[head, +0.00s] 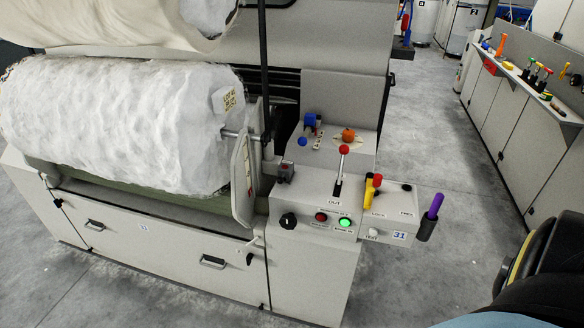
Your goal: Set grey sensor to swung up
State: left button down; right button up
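No part is clearly marked as the grey sensor, so I cannot tell for sure which one it is. A grey upright plate (244,178) stands at the right end of the white fibre roll (130,125), beside the roll's shaft. A small dark grey box (286,172) with a red spot on it sits just right of the plate, on the machine's edge. Neither of my grippers is in view.
The control console (312,208) carries a red-knobbed lever (342,165), a lit green button (345,222), a red button (321,216) and a black knob (288,220). A yellow handle (369,192) and a purple handle (435,207) stand to the right. Grey floor (430,130) lies open before a tool bench (515,130).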

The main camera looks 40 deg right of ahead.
aim_at(286, 173)
jog(key=z, duration=0.85)
jog(key=i, duration=0.85)
jog(key=z, duration=0.85)
